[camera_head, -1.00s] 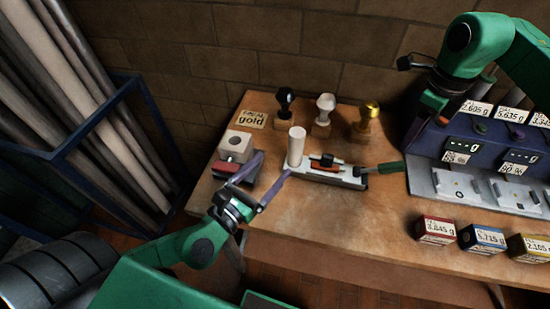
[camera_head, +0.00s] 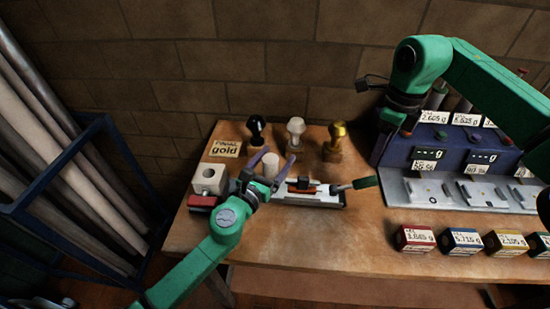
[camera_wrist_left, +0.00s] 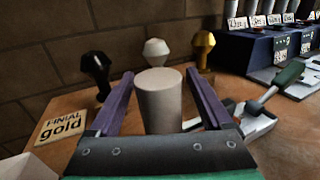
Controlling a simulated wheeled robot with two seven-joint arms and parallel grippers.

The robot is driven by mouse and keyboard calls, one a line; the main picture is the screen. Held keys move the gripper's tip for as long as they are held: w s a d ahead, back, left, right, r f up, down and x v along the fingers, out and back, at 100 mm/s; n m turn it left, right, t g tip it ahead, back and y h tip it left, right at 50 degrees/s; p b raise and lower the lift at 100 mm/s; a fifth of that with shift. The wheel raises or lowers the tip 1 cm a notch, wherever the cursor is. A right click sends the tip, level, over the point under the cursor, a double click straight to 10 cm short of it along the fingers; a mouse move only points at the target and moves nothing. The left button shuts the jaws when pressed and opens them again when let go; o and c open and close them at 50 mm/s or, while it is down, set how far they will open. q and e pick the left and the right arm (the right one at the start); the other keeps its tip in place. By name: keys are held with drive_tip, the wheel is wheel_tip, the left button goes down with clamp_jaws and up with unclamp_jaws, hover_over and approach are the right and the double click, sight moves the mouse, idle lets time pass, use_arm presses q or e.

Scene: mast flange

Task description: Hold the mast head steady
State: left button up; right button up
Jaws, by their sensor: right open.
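The mast head, a white upright cylinder (camera_head: 271,166), stands at the left end of a pale fixture (camera_head: 312,200) on the bench. My left gripper (camera_head: 272,160) is open, with its purple fingers on either side of the cylinder. In the left wrist view the cylinder (camera_wrist_left: 160,105) stands between the fingers, with gaps showing beside it. A dark and orange part (camera_head: 303,185) lies on the fixture. A green-handled tool (camera_head: 363,183) lies at its right end. My right gripper (camera_head: 386,138) is open near the blue weighing unit, its fingers hard to make out.
Black (camera_head: 256,130), white (camera_head: 295,131) and gold (camera_head: 336,140) finials stand behind the fixture, near a "FINIAL gold" card (camera_head: 225,148). A pale block (camera_head: 208,179) stands left. Several labelled boxes (camera_head: 414,238) line the front right. The front middle of the bench is clear.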

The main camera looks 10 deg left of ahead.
use_arm(q)
clamp_jaws()
use_arm(e)
drive_tip(key=shift+o, duration=0.8)
